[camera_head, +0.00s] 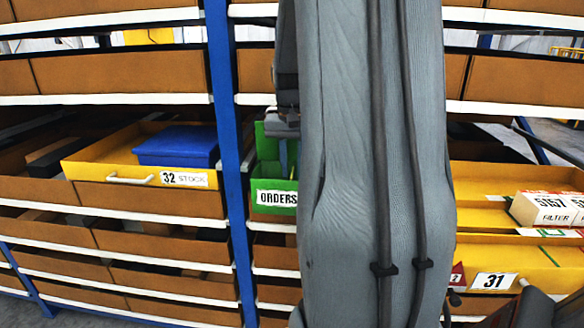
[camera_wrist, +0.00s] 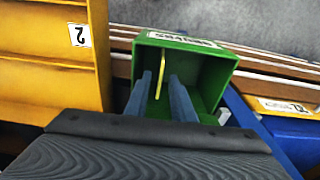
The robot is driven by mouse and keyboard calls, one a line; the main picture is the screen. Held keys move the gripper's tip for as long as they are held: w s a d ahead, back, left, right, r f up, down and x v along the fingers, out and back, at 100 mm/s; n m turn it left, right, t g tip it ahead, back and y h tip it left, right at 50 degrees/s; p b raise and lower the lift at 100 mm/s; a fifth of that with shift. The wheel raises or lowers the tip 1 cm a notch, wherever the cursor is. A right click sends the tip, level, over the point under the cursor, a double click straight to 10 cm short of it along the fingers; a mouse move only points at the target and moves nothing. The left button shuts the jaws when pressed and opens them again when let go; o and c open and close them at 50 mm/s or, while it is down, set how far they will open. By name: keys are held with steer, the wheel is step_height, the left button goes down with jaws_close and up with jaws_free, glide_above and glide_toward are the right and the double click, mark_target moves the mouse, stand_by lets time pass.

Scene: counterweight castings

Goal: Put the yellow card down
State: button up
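The yellow card (camera_wrist: 160,74) shows as a thin edge-on strip inside the green ORDERS box (camera_wrist: 212,61) in the wrist view. My gripper (camera_wrist: 160,82) reaches into this box, with its two blue-grey fingers apart on either side of the card. A gap shows between the card and each finger. I cannot tell whether the card's lower end rests on the box. The head view also shows the green box (camera_head: 273,197) on the shelf, partly covered by my arm.
Left of the blue post (camera_head: 230,150) is the yellow 32 STOCK bin (camera_head: 110,160) with a blue box (camera_head: 178,146) in it. On the right, yellow bin 31 (camera_head: 520,255) stands near a white FILTER carton (camera_head: 548,208). Shelf boards run above and below.

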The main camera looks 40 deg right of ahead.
step_height(320, 180, up, 13)
steer(key=a+b, duration=0.1)
steer(key=b, duration=0.1)
steer(key=a+f+n, duration=0.6)
steer(key=a+f, duration=1)
steer(key=a, duration=0.3)
steer(key=s+a+f+n+y, duration=0.1)
steer(key=s+a+f+n, duration=0.3)
steer(key=s+a+f, duration=0.3)
steer(key=a+f+b, duration=0.1)
steer(key=a+f, duration=0.2)
steer(key=a, duration=0.1)
steer(key=shift+s+a+t, duration=0.3)
steer(key=shift+s+a, duration=0.05)
steer(key=shift+s, duration=0.05)
